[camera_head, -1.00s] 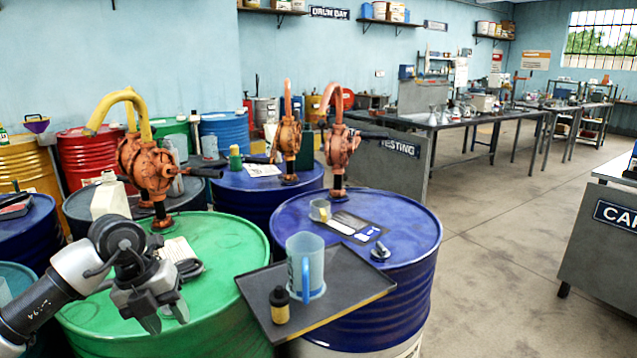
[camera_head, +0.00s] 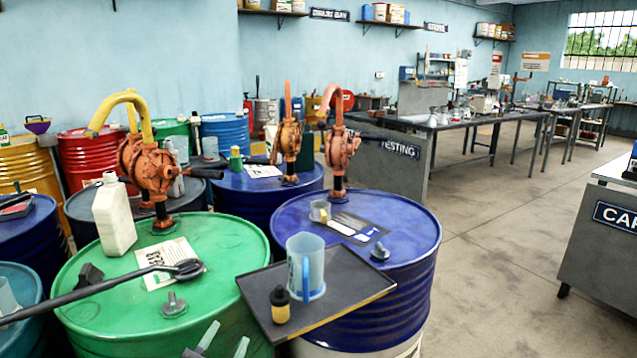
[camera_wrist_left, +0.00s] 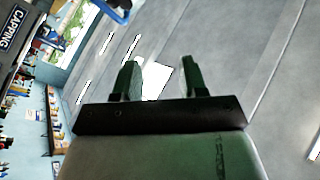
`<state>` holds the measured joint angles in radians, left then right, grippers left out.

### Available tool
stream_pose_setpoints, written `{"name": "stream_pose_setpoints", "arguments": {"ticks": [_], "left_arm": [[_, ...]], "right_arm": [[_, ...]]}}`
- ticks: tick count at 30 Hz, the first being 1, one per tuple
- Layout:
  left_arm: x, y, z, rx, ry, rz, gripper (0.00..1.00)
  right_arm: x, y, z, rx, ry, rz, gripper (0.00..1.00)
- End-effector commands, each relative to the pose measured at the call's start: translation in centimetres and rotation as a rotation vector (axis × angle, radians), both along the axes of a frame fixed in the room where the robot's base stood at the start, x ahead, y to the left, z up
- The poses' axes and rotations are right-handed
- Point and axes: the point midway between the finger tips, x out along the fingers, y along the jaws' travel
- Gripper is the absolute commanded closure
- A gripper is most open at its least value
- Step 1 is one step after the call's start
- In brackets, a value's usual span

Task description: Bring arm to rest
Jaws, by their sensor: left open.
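My left gripper (camera_head: 222,340) shows only by its two fingertips at the bottom edge of the head view, in front of the green drum (camera_head: 222,243). Its fingers are apart with nothing between them. The rest of my left arm is out of the head view. My right gripper is not in view.
A white bottle (camera_head: 113,218) and a long wrench (camera_head: 110,283) are on the green drum. Floor (camera_head: 500,270) at right is clear.

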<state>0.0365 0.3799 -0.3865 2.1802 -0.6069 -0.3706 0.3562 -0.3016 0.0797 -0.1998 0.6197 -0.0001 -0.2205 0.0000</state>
Motion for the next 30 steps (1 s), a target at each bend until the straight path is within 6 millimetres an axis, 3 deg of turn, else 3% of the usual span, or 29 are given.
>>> {"name": "stream_pose_setpoints", "arguments": {"ticks": [3, 6, 9, 15, 22, 30], "left_arm": [[-2.8, 3.4, -6.6, -0.113, 0.352, 0.196, 0.57], [-6.5, 5.2, -11.6, -0.160, 0.640, 0.305, 0.57], [-10.3, 6.0, -15.2, -0.179, 0.874, 0.364, 0.57], [-17.1, 6.4, -19.3, -0.187, 1.223, 0.407, 0.57], [-24.3, 6.0, -21.3, -0.176, 1.540, 0.397, 0.57], [-22.7, 5.8, -27.7, -0.163, 1.572, 0.399, 0.57]], "right_arm": [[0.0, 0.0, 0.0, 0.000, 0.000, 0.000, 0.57], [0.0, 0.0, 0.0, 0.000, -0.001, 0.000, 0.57], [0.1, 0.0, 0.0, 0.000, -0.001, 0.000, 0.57], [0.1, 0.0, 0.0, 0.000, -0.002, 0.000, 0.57], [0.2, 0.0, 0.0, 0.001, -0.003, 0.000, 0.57], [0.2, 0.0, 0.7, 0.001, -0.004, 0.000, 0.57]]}}
